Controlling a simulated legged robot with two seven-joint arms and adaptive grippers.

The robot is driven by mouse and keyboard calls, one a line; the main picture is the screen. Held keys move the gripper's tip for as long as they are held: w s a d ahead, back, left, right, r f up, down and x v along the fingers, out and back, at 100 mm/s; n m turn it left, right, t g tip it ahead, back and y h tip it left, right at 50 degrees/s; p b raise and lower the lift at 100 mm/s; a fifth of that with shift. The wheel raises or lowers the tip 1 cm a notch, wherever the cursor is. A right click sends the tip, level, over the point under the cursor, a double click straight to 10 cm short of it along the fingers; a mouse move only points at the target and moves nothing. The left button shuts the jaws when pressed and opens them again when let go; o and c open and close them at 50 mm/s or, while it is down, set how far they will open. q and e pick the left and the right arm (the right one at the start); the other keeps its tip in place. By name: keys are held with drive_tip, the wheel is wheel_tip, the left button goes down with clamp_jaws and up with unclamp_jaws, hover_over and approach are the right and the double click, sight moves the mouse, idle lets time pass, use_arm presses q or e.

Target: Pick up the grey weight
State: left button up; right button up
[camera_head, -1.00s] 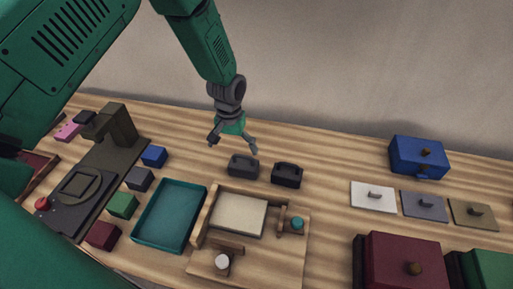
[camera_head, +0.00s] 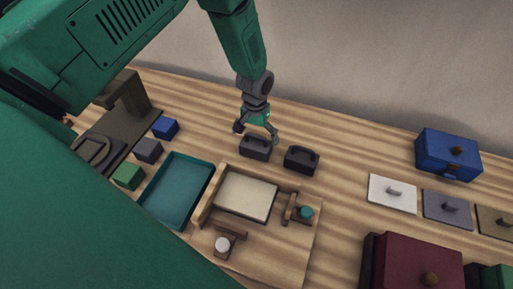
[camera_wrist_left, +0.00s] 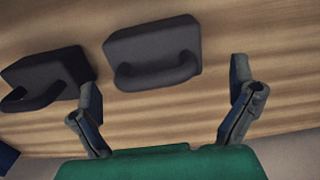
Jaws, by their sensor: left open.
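The grey weight (camera_head: 255,149), a dark block with a loop handle, sits on the wooden table; it also shows in the left wrist view (camera_wrist_left: 150,45). My left gripper (camera_head: 257,134) is open just behind and above it, fingers pointing down. In the left wrist view, the weight and its handle lie ahead of the gap between the open fingers (camera_wrist_left: 166,83), with nothing between them. I cannot tell if a finger touches it. A similar, blacker weight (camera_head: 301,160) stands just to its right, also in the left wrist view (camera_wrist_left: 45,78). My right gripper is not in view.
A teal tray (camera_head: 177,192) and a wooden board with a cream panel (camera_head: 246,196) lie in front. Small blue (camera_head: 165,128), grey (camera_head: 148,150) and green (camera_head: 128,176) blocks stand left. Flat handled plates (camera_head: 392,193) and a blue box (camera_head: 447,154) are right. Table behind the weights is clear.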

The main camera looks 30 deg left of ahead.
sight(256, 142)
use_arm(q)
drive_tip(key=f+b, duration=0.1)
drive_tip(key=f, duration=0.1)
drive_tip(key=f+b, duration=0.1)
drive_tip(key=f, duration=0.1)
drive_tip(key=shift+s+d+f+b, duration=0.1)
drive_tip(key=shift+s+d+b, duration=0.2)
drive_tip(key=shift+d, duration=0.05)
drive_tip(key=shift+w+f, duration=0.15)
drive_tip(key=shift+f, duration=0.25)
drive_tip(key=shift+a+r, duration=0.1)
drive_tip(key=shift+r, duration=0.05)
drive_tip(key=shift+c, duration=0.8)
drive_tip(key=c, duration=1.3)
drive_tip(key=shift+o, duration=0.2)
drive_tip(key=shift+r, duration=0.2)
